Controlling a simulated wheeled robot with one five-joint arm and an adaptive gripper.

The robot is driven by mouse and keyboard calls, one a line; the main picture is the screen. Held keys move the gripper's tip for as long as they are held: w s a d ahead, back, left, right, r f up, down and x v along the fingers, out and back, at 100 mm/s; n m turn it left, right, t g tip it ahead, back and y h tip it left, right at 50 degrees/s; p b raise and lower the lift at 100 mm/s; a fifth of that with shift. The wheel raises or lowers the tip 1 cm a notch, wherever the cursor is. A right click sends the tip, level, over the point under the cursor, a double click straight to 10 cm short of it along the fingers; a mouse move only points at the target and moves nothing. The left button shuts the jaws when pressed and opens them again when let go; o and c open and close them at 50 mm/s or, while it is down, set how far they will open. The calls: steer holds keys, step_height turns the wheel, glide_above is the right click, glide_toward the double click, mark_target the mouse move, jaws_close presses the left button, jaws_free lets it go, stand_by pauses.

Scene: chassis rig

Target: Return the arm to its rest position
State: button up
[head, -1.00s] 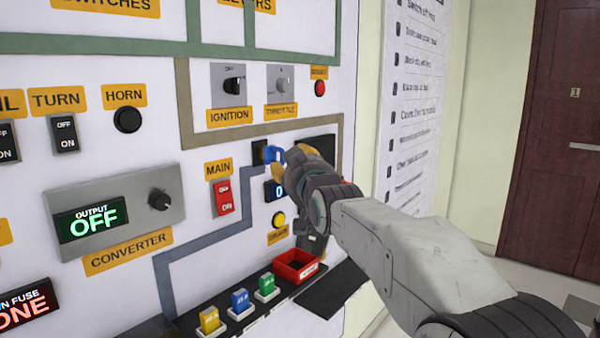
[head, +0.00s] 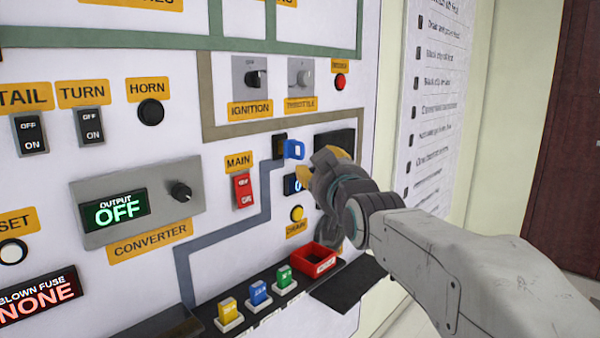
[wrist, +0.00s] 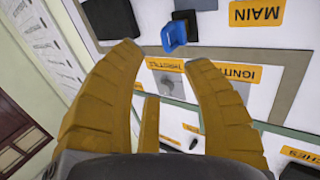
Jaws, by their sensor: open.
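My gripper (head: 324,172) is in front of the panel, just right of a blue key-like piece (head: 294,149) that sticks out of a dark socket (head: 279,146).
Below are a red tray (head: 318,262) and yellow (head: 228,310), blue (head: 259,291) and green (head: 285,277) fuses on a ledge. The red MAIN switch (head: 243,191) is left of my gripper. A printed list (head: 437,100) hangs at right. The converter display (head: 115,211) reads OFF.

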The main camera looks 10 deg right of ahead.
steer(key=s+f+g+p, duration=0.4)
steer(key=s+f+p, duration=0.1)
steer(key=s, duration=0.6)
steer(key=s+d+f+g+p, duration=0.1)
steer(key=s+f+g+p, duration=0.4)
steer(key=s, duration=0.6)
steer(key=s+d+f+g+h+p, duration=0.1)
steer(key=s+f+g+p, duration=0.3)
steer(key=s, duration=0.7)
steer(key=shift+s+d+f+m+g+p, duration=0.2)
steer(key=shift+f+m+g+p, duration=0.25)
steer(key=shift+p, duration=0.3)
